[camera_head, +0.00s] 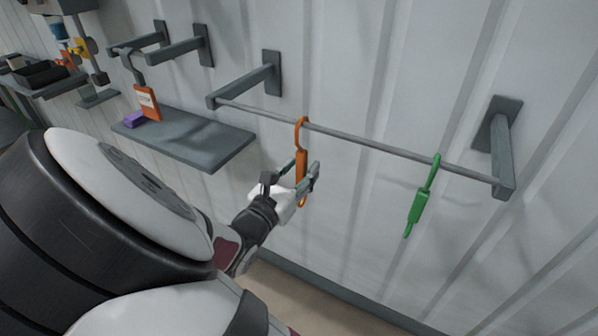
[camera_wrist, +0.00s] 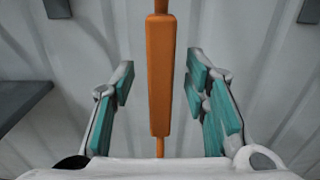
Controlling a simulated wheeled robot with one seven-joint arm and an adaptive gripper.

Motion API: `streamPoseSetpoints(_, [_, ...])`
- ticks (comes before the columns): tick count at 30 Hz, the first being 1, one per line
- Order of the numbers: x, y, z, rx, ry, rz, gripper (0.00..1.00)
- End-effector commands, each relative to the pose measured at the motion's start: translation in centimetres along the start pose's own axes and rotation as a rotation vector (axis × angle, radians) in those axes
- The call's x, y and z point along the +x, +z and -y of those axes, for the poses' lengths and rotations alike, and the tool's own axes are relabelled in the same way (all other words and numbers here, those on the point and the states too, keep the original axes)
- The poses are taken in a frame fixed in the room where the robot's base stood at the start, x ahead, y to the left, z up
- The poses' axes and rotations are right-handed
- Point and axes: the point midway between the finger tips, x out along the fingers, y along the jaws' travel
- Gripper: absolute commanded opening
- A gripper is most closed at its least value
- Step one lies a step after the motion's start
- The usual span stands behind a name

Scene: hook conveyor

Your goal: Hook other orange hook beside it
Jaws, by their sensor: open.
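An orange hook (camera_head: 302,165) hangs by its curved top from a horizontal grey rail (camera_head: 365,142) on the wall. My gripper (camera_head: 292,172) is at the hook's lower body. In the wrist view the orange hook (camera_wrist: 160,75) stands upright between the two teal finger pads of my gripper (camera_wrist: 164,105), with a gap on both sides. The fingers are open and do not touch it. A green hook (camera_head: 418,205) hangs on the same rail farther right, slightly tilted. No second orange hook shows on the rail.
A grey shelf (camera_head: 190,142) at left carries a purple block (camera_head: 134,119). The rail between the orange and green hooks is clear.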

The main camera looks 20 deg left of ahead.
Motion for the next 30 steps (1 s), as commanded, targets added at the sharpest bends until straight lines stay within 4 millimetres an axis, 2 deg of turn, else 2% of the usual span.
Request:
streamPoseSetpoints(10, [0.11, 0.05, 0.04, 0.001, 0.003, 0.0, 0.42])
streamPoseSetpoints(11, [0.11, 0.05, 0.04, 0.001, 0.003, 0.0, 0.39])
streamPoseSetpoints(16, [0.12, 0.05, 0.04, 0.001, 0.003, 0.0, 0.01])
streamPoseSetpoints(19, [0.12, 0.05, 0.04, 0.001, 0.003, 0.0, 0.0])
streamPoseSetpoints(20, [0.12, 0.05, 0.04, 0.001, 0.003, 0.0, 0.15])
streamPoseSetpoints(22, [0.12, 0.05, 0.04, 0.001, 0.003, 0.0, 0.0])
streamPoseSetpoints(30, [0.11, 0.04, 0.04, 0.001, 0.003, 0.0, 0.0])
